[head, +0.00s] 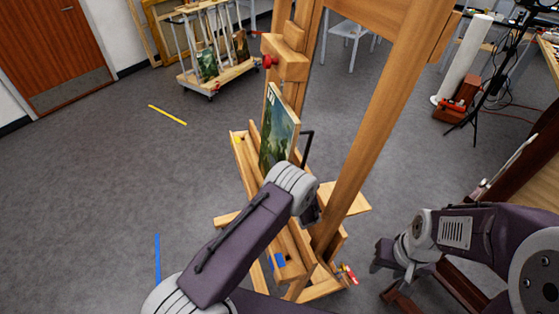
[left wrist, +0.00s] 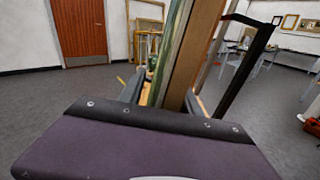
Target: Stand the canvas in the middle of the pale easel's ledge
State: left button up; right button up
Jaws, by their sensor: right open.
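The pale wooden easel stands in the middle of the head view, its ledge (head: 243,152) running from upper left to lower right. The canvas (head: 278,130), with a dark green painted face and pale wooden edge, is upright over the far part of the ledge. My wrist hides its lower near corner, so I cannot tell if its bottom touches the ledge. In the left wrist view, my left gripper (left wrist: 162,97) has a finger on each side of the canvas (left wrist: 186,55) and looks shut on its edge. My right gripper (head: 388,272) is open and empty, low right of the easel.
A black bracket (head: 307,147) stands just behind the canvas. The easel's thick post (head: 385,110) rises right of it, and a clamp block with a red knob (head: 270,61) is above. A cart (head: 218,72) with paintings stands farther back.

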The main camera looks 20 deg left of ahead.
pick_arm(q)
jog(key=shift+f, duration=0.1)
jog(key=shift+s+d, duration=0.1)
jog(key=shift+s, duration=0.05)
jog(key=b+v, duration=0.2)
jog(key=v, duration=0.6)
jog(key=shift+s+d, duration=0.25)
jog(key=shift+s, duration=0.05)
dwell(0.5)
